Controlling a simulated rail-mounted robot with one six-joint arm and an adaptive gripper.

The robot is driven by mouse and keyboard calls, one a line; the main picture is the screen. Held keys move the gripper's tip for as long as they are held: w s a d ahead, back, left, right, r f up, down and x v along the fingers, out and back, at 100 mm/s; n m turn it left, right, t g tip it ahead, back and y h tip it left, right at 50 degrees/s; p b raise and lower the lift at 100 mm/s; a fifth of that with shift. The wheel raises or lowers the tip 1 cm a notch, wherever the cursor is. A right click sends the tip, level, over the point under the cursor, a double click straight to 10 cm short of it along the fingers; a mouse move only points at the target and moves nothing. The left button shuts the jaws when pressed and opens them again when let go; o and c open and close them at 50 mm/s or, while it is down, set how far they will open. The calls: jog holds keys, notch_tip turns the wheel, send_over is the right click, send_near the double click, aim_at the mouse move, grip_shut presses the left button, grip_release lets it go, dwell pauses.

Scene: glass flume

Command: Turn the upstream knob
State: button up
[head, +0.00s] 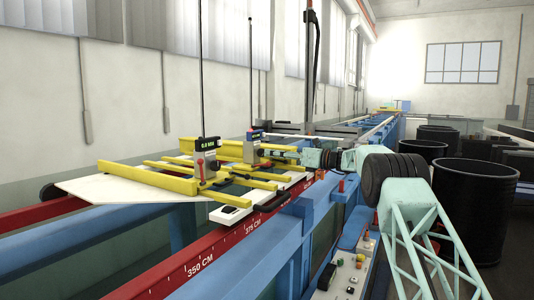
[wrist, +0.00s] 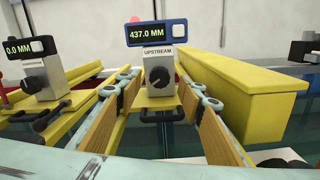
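The upstream knob (wrist: 159,77) is a dark round knob with a pale pointer mark, on a grey block labelled UPSTREAM. The blue-framed display (wrist: 157,32) above it reads 437.0 MM. My gripper (wrist: 160,90) is open, with one tan-padded finger on each side of the knob in the wrist view. I see no clear contact, and the exact depth gap is hard to tell. In the head view my gripper (head: 283,153) is at the right of the upstream gauge (head: 257,136), whose knob is too small to make out.
A second gauge reading 0.0 MM (wrist: 30,47) has its own dark knob (wrist: 36,84) at left. A thick yellow beam (wrist: 240,95) runs close right of my gripper. Yellow bars (head: 150,178) and thin upright rods (head: 201,70) stand over the flume. Black bins (head: 475,200) are at right.

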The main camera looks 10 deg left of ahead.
aim_at(263, 153)
jog(key=shift+p+x, duration=0.3)
jog(key=shift+x, duration=1.55)
jog(key=c, duration=0.9)
